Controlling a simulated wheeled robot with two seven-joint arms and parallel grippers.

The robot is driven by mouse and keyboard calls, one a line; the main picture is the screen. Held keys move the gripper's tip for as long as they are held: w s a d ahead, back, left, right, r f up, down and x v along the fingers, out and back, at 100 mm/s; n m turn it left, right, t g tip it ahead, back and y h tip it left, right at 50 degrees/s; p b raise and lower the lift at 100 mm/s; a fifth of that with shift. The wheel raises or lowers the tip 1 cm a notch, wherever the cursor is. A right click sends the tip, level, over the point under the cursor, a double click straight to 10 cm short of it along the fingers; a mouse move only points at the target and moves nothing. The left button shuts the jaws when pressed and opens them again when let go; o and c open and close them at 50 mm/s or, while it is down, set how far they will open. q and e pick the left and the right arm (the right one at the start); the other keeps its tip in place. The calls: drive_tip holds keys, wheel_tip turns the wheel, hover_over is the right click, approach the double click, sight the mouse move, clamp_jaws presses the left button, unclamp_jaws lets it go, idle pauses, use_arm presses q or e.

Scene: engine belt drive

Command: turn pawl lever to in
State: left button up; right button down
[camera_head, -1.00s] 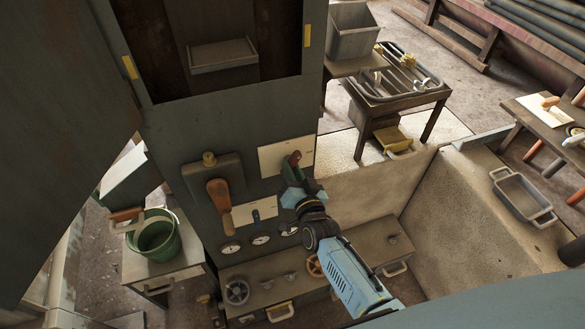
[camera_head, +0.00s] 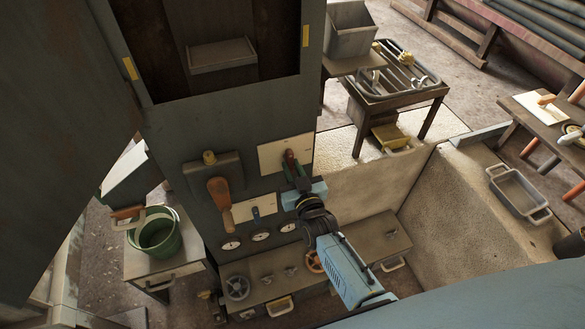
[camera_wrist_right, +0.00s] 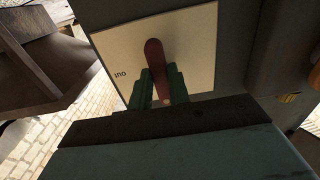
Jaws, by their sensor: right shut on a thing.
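The pawl lever (camera_head: 290,158) is a dark red handle on a cream plate (camera_head: 271,157) on the dark grey machine front. In the right wrist view the lever (camera_wrist_right: 154,60) stands nearly upright before the plate (camera_wrist_right: 199,50). A short label at the plate's left reads like OUT, upside down. My right gripper (camera_head: 295,174) is shut on the lever's lower part. Its green fingers (camera_wrist_right: 158,88) sit either side of the lever in the wrist view and hide part of it. My left gripper is not in view.
Round gauges (camera_head: 261,236) and a bench with handwheels (camera_head: 237,288) lie below. A pale block (camera_head: 470,200) stands at the right.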

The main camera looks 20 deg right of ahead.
idle(0.3)
drive_tip(key=c, duration=1.3)
unclamp_jaws()
drive_tip(key=s+p, duration=0.1)
drive_tip(key=s, duration=1.2)
drive_tip(key=shift+s+d, duration=0.2)
